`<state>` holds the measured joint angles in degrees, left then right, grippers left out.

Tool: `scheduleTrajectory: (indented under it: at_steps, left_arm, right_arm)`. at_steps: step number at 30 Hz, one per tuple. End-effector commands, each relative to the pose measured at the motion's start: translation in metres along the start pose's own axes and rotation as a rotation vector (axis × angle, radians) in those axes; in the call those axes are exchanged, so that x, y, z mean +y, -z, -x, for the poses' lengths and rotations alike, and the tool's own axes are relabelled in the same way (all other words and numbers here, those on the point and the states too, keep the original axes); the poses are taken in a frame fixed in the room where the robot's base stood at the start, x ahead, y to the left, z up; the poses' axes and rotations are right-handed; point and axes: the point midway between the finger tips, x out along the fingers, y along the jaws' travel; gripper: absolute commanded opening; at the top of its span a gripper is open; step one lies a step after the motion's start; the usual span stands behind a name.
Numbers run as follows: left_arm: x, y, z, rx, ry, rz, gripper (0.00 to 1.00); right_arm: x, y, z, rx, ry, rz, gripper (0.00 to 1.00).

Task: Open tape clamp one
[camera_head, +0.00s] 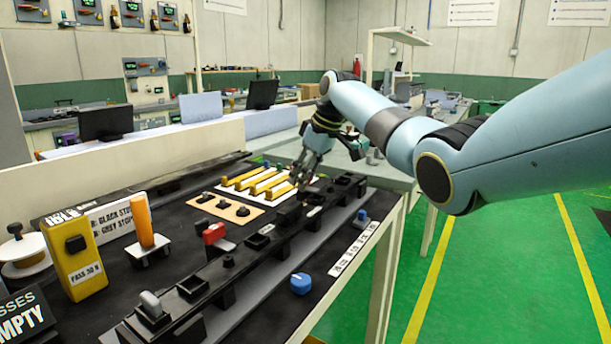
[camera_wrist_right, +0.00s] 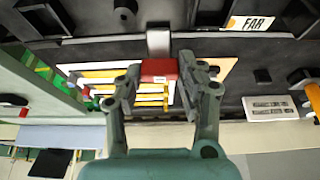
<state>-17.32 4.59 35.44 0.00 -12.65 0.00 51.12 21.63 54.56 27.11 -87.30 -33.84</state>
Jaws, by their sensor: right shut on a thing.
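My right gripper (camera_head: 304,178) reaches down at the far end of the long black rail (camera_head: 265,262), beside the yellow strips (camera_head: 262,182). In the right wrist view my right gripper (camera_wrist_right: 160,80) has its two fingers on either side of a red block (camera_wrist_right: 158,70) and is shut on it. A grey piece (camera_wrist_right: 158,40) adjoins the red block on the rail side. Whether this red block is tape clamp one cannot be told. Another red-topped piece (camera_head: 214,234) stands beside the rail farther left in the head view. My left gripper is not in view.
An orange stick (camera_head: 143,222) on a white base and a yellow box (camera_head: 75,255) stand at the left. A blue knob (camera_head: 301,283) sits near the front edge. Green floor is free at the right.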

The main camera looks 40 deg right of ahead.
Motion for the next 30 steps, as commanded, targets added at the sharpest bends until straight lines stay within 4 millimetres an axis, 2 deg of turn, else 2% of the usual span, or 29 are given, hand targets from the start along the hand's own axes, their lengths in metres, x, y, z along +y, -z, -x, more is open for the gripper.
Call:
scheduleTrajectory:
  at_steps: [1,3,8,14,20,30]
  left_arm:
    - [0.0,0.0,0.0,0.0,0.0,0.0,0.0]
    - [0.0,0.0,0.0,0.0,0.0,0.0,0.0]
    - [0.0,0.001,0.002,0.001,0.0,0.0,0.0]
    - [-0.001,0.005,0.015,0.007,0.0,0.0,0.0]
    - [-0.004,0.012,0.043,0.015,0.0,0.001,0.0]
    - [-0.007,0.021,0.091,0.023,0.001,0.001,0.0]
  right_arm:
    - [0.0,0.0,0.0,0.0,0.0,0.0,0.16]
    - [0.0,0.0,0.0,0.0,0.0,0.0,0.07]
    - [0.0,0.0,0.001,0.0,-0.002,-0.005,0.06]
    - [-0.001,0.001,0.003,0.0,-0.021,-0.053,0.06]
    - [-0.002,0.002,0.006,-0.001,-0.068,-0.168,0.06]
    - [-0.004,0.003,0.005,-0.001,-0.188,-0.458,0.06]
